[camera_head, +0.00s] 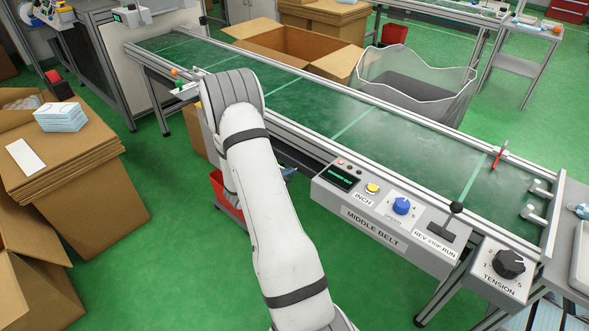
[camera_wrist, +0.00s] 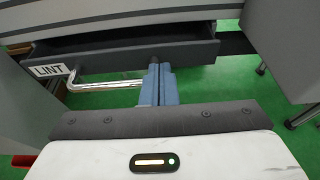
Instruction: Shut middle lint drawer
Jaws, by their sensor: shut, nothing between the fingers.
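The lint drawer (camera_wrist: 120,48) shows in the wrist view as a dark grey open-topped tray, pulled partly out. A white LINT label (camera_wrist: 48,71) is at its left end. A chrome bar handle (camera_wrist: 100,87) runs along its front, and its right end goes behind my fingers. My gripper (camera_wrist: 157,72) has its blue fingers shut together, with nothing between them. Their tips overlap the drawer's front edge in the picture; I cannot tell whether they touch it.
The green belt (camera_head: 345,120) runs above, with the MIDDLE BELT control panel (camera_head: 390,215) and TENSION knob (camera_head: 509,263) on its near side. A red bin (camera_head: 222,190) stands on the floor behind my arm. Cardboard boxes (camera_head: 75,170) stand at left. Green floor is clear between.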

